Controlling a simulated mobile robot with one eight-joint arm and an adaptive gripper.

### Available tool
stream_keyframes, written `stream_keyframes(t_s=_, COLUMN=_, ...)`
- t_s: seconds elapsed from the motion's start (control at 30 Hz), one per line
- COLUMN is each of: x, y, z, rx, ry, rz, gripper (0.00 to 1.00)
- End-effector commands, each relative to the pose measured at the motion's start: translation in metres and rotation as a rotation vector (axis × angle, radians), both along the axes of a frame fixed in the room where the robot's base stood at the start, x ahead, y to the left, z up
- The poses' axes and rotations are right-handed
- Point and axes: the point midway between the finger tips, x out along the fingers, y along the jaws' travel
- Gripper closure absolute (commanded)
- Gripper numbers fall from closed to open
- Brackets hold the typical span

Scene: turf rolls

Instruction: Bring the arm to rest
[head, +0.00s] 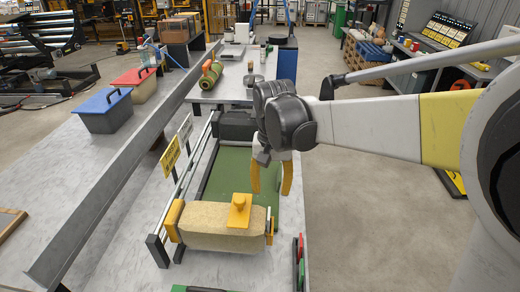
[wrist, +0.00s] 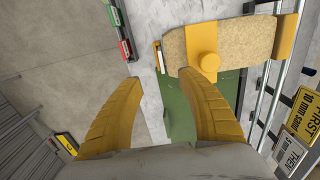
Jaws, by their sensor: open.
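My gripper (head: 271,178) hangs over the green belt or mat (head: 228,172) of the roll station, with its yellow fingers pointing down. In the wrist view my gripper (wrist: 157,95) has its two yellow fingers spread wide with nothing between them. A beige turf-like block or roll (head: 215,225) lies across the near end of the green surface, with a yellow knob (head: 239,209) on top and yellow end plates. It also shows in the wrist view (wrist: 240,42), apart from the fingers.
A metal rail (head: 125,155) runs along the left. A blue-lidded bin (head: 104,108) and a red-lidded bin (head: 134,82) stand beyond it. Yellow signs (head: 170,156) stand beside the station. A green roll (head: 210,74) lies on the far table.

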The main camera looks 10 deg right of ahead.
Motion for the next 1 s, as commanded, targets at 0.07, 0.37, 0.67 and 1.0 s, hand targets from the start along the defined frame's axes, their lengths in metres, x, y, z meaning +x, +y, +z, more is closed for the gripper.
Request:
stream_keyframes(t_s=0.07, x=0.000, y=0.000, z=0.000, rx=0.001, ry=-0.001, rz=0.000, gripper=0.54)
stream_keyframes(t_s=0.37, x=-0.042, y=-0.035, z=0.030, rx=0.021, ry=-0.156, rz=0.045, gripper=0.54)
stream_keyframes(t_s=0.67, x=-0.113, y=-0.082, z=0.043, rx=-0.004, ry=-0.445, rz=0.132, gripper=0.54)
stream_keyframes(t_s=1.0, x=-0.148, y=-0.102, z=0.031, rx=-0.057, ry=-0.614, rz=0.186, gripper=0.54)
